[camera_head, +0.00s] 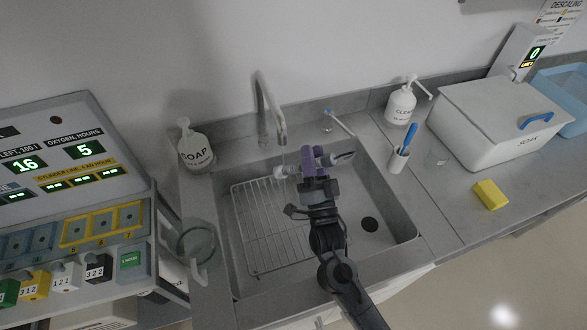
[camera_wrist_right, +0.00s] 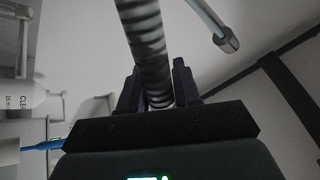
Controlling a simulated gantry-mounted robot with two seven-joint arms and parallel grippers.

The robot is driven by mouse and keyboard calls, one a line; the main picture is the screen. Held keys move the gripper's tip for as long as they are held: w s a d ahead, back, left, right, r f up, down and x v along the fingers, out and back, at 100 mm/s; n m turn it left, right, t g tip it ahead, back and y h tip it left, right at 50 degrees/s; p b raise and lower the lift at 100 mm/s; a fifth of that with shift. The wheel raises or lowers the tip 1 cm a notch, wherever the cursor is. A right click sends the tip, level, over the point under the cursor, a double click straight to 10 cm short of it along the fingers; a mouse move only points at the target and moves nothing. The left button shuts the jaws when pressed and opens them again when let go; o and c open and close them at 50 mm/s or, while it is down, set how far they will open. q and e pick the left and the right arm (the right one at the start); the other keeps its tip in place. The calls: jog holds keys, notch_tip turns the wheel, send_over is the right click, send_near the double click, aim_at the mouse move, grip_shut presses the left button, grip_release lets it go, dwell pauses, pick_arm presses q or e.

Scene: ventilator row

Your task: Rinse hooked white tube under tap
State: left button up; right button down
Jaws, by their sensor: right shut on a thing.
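My right gripper (camera_head: 312,160), with purple fingers, is over the sink (camera_head: 405,215), just right of and below the spout. It is shut on a ribbed tube, which shows pale with dark rings between the fingers in the right wrist view (camera_wrist_right: 150,50). In the head view a whitish end of the tube (camera_head: 284,172) shows left of the fingers, under the spout; the fingers hide much of the rest. The grey tap (camera_head: 264,100) curves over the sink, and its spout end shows in the right wrist view (camera_wrist_right: 227,42). My left gripper is not in view.
A wire rack (camera_head: 262,225) lies in the sink's left part. A soap bottle (camera_head: 195,150) and a clear jar (camera_head: 196,240) stand left. A cleaner bottle (camera_head: 401,104), brush cup (camera_head: 397,160), yellow sponge (camera_head: 490,194) and lidded soak box (camera_head: 480,130) stand right.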

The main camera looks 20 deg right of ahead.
aim_at(320, 167)
jog(key=shift+d, duration=0.1)
dwell(0.4)
jog(key=shift+s+a, duration=0.2)
jog(key=shift+a, duration=0.35)
jog(key=shift+s+d+p, duration=0.3)
jog(key=shift+s, duration=0.4)
jog(key=shift+s+d+p, duration=0.3)
jog(key=shift+s, duration=0.35)
jog(key=shift+s+d+p, duration=0.25)
jog(key=shift+s+d, duration=0.1)
jog(key=shift+s, duration=0.45)
jog(key=shift+s+d+p, duration=0.2)
jog(key=shift+s+d, duration=0.1)
jog(key=shift+s, duration=0.45)
jog(key=shift+s+d+p, duration=0.25)
jog(key=shift+s+d, duration=0.1)
jog(key=shift+s, duration=0.45)
